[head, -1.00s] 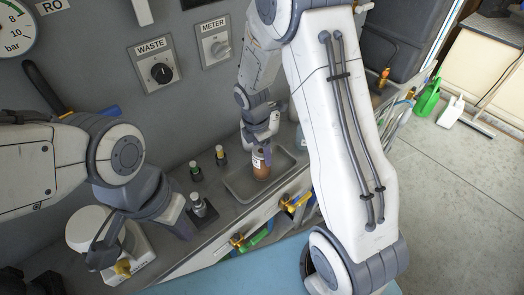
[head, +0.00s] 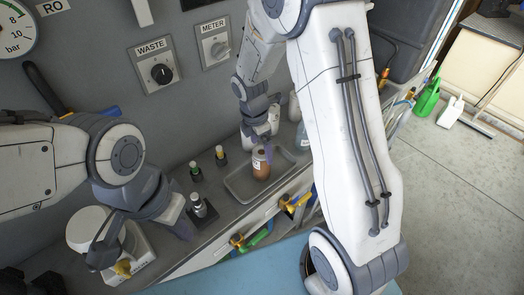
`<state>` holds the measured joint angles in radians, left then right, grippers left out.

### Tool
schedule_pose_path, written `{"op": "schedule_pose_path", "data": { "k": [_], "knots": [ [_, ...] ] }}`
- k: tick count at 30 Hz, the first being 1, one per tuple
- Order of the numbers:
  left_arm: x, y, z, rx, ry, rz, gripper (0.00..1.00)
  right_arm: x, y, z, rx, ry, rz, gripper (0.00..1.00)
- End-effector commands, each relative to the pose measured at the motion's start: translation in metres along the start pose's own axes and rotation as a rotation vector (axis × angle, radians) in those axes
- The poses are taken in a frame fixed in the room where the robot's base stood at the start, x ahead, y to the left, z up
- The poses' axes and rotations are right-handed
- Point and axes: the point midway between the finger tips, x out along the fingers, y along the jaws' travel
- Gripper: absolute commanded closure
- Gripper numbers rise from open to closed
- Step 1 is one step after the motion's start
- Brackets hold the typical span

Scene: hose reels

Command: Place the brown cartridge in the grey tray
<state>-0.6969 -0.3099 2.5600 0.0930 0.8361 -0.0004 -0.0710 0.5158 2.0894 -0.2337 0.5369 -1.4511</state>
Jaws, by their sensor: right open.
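The brown cartridge (head: 261,166) stands upright inside the grey tray (head: 239,187) on the bench in the head view. It has a pale label near its top. My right gripper (head: 268,147) is open just behind and above the cartridge, slightly to its right. Its fingers are partly hidden, and I cannot tell if they still touch the cartridge. My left gripper (head: 182,226) is at the lower left, beside a small grey-capped bottle (head: 199,206). Its jaw opening does not show clearly.
Two small vials, one green-marked (head: 196,174) and one yellow-marked (head: 220,156), stand left of the tray. A white device (head: 93,228) sits by my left arm. A clear bottle (head: 302,137) stands behind the tray. Brass valves (head: 238,241) line the bench front.

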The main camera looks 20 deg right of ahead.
Motion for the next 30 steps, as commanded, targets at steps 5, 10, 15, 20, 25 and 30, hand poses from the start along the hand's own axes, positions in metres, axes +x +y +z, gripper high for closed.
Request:
{"op": "schedule_pose_path", "data": {
  "k": [5, 10, 15, 20, 25, 30],
  "knots": [
    [-0.002, 0.000, 0.000, 0.000, 0.000, 0.000, 1.00, -0.043, 0.002, 0.000, 0.000, -0.001, 0.007, 0.00],
    [-0.003, 0.000, 0.000, 0.000, 0.000, 0.000, 1.00, -0.073, 0.001, 0.000, 0.000, 0.000, 0.005, 0.00],
    [-0.003, 0.000, 0.000, 0.000, 0.000, 0.000, 1.00, -0.089, 0.000, -0.001, 0.003, 0.000, 0.003, 0.00],
    [-0.003, 0.000, 0.000, 0.000, 0.000, 0.000, 1.00, -0.108, -0.017, -0.029, 0.108, 0.021, 0.014, 0.00],
    [-0.003, 0.000, 0.000, 0.000, 0.000, 0.000, 1.00, -0.138, -0.075, -0.092, 0.420, 0.088, 0.019, 0.00],
    [-0.003, 0.000, 0.000, 0.000, 0.000, 0.000, 1.00, -0.153, -0.148, -0.136, 0.761, 0.157, -0.025, 0.00]
  ]
}}
